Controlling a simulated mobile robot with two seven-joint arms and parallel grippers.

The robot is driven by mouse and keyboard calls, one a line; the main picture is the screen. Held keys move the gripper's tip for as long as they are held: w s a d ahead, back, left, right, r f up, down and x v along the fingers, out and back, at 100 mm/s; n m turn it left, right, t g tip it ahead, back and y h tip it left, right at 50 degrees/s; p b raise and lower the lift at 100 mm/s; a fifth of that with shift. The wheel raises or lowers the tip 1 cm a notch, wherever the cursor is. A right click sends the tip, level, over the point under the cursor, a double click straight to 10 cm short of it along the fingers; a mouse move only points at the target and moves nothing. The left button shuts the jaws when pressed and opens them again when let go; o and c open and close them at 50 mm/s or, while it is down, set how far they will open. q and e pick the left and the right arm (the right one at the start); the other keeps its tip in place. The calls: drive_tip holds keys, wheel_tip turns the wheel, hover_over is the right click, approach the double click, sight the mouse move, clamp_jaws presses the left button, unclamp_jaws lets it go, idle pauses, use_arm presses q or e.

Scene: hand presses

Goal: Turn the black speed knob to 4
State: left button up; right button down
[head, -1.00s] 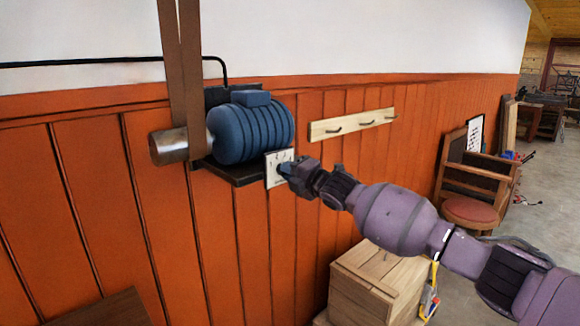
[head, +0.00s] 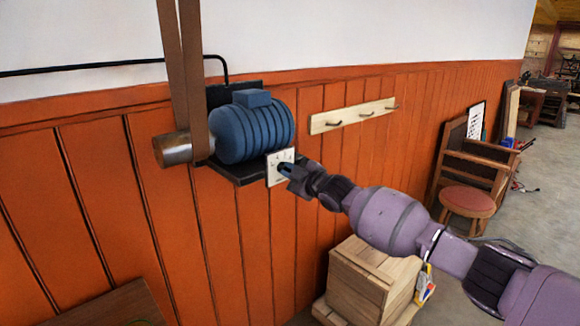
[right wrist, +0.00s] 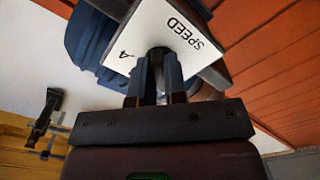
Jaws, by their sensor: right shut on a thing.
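In the right wrist view the plate (right wrist: 180,35) shows the word SPEED and a mark that may be a 4 or an A. My right gripper (head: 285,168) is at the plate, its two fingers shut on the black knob (right wrist: 158,54). The fingers hide most of the knob, and I cannot read where it points. My left gripper is not in view.
A brown belt (head: 184,70) hangs over a metal pulley (head: 175,149) left of the motor. A peg rail (head: 352,116) is on the wall to the right.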

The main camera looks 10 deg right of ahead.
drive_tip(key=shift+m+p, duration=0.4)
drive_tip(key=shift+m, duration=1.5)
drive_tip(key=c, duration=1.2)
unclamp_jaws()
drive_tip(key=shift+o, duration=0.2)
drive_tip(key=shift+s+f, duration=0.1)
drive_tip(key=b+v, duration=0.1)
drive_tip(key=v, duration=0.9)
drive_tip(key=shift+s+d+b, duration=0.2)
drive_tip(key=shift+s+b, duration=0.1)
drive_tip(key=shift+b, duration=0.1)
